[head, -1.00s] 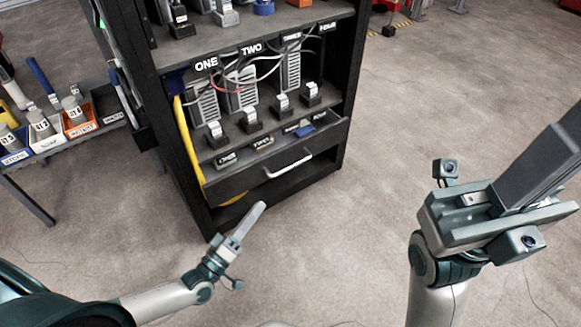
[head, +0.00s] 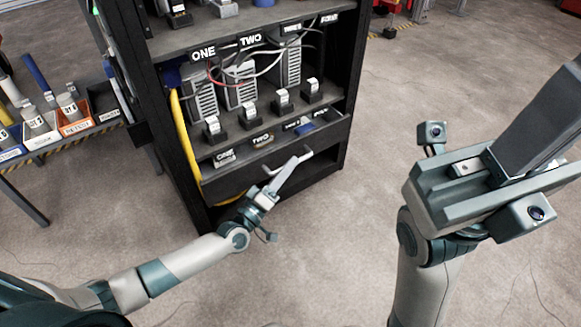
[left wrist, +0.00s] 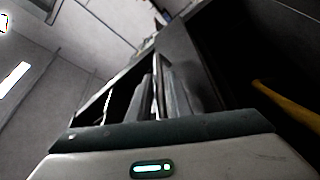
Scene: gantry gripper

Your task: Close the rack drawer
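The rack drawer (head: 240,178) is a dark, wide drawer low in the black rack. It stands partly out, with its open top showing behind the front panel. Its pale bar handle (head: 306,155) is on the front. My left gripper (head: 294,168) is at the drawer front, its fingertips overlapping the handle in the head view; I cannot tell whether they touch. In the left wrist view its fingers (left wrist: 160,96) point toward dark rack surfaces, and their gap is unclear. My right gripper (head: 563,95) is raised at the right, away from the rack; its finger spacing is unclear.
The black rack (head: 190,165) holds grey units, cables and small labelled blocks above the drawer. A yellow cable (head: 183,130) runs down its left side. A side table with labelled bins (head: 75,118) stands at the left.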

